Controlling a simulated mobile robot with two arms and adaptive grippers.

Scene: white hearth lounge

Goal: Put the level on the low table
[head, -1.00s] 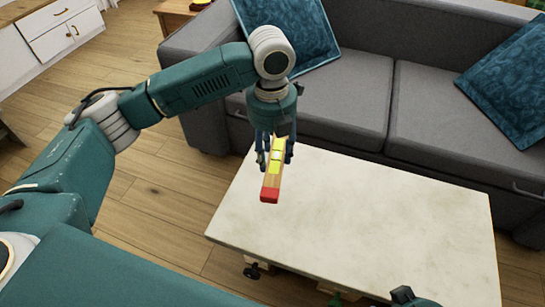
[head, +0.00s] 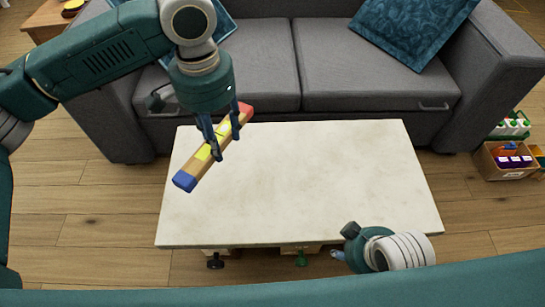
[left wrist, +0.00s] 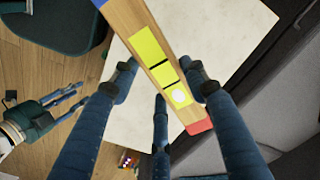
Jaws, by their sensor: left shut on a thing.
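The level (head: 204,154) is a long wooden bar with yellow windows, one blue end and one red end. My left gripper (head: 226,142) is shut on it near its middle, above the left part of the low table (head: 330,185). The level slants, with its blue end nearer me and its red end towards the sofa. In the left wrist view the level (left wrist: 150,46) crosses between the fingers, over the pale tabletop (left wrist: 213,32). My right gripper (left wrist: 80,98) is empty with its fingers apart; in the head view it is partly hidden near the table's front edge.
The pale tabletop is bare. A grey sofa (head: 375,75) with blue cushions stands behind it. Crates with bottles and small goods (head: 506,160) stand on the floor at the right. Dark and green knobs (head: 215,262) show below the table's front edge.

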